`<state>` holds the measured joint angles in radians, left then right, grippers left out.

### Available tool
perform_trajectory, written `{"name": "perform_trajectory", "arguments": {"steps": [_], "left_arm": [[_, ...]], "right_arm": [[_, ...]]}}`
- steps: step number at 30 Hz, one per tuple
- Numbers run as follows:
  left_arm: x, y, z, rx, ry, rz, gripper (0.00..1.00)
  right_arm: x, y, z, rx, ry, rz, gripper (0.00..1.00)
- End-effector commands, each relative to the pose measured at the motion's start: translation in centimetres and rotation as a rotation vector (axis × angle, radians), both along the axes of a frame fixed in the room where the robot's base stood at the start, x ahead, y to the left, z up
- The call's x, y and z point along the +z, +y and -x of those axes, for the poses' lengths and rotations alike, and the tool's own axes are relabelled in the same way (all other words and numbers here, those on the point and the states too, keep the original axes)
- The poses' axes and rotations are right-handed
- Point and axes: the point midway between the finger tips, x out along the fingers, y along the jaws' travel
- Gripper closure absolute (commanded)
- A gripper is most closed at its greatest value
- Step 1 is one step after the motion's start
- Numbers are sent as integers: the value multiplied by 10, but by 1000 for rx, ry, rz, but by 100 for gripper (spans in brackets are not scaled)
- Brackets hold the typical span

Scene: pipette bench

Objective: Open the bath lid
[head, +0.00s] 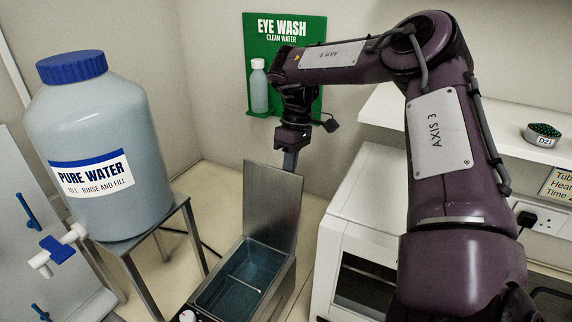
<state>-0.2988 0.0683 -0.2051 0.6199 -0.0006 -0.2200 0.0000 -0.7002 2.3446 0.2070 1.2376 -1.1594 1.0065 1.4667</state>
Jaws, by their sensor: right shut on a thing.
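The bath (284,285) is a metal box with an open top, low in the middle of the head view. Water and a thin divider show inside it. Its lid (270,205) is a flat grey metal plate that stands nearly upright at the bath's back edge. My right gripper (290,160) is above the lid's top right corner, pointing down, and is shut on the lid there. The fingertips are small and partly hidden at the lid's edge. My left gripper is not in view.
A large pure water carboy (98,130) with a tap stands on a metal stand (160,235) to the left. A white bench machine (365,230) is close to the bath's right. An eye wash board (262,60) with a bottle (258,88) hangs on the wall behind my right arm.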

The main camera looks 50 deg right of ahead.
Motion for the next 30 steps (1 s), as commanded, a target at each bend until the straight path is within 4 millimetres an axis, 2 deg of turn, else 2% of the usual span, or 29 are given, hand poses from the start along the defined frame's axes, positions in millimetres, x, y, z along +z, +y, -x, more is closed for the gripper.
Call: {"name": "perform_trajectory", "arguments": {"steps": [1, 9, 17, 18, 22, 30], "left_arm": [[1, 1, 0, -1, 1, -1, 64], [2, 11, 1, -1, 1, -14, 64], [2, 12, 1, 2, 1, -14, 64], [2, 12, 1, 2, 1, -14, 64], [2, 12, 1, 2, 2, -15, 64], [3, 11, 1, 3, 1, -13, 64]], "right_arm": [[-7, -3, 4, -2, 20, -7, 100], [-10, -6, 4, 0, 25, -25, 100], [-11, -6, 4, 0, 25, -24, 100], [-11, -6, 4, -1, 26, -24, 85], [-9, -6, 3, -1, 21, -23, 69], [-6, -5, 1, 0, 14, -23, 69]]}}
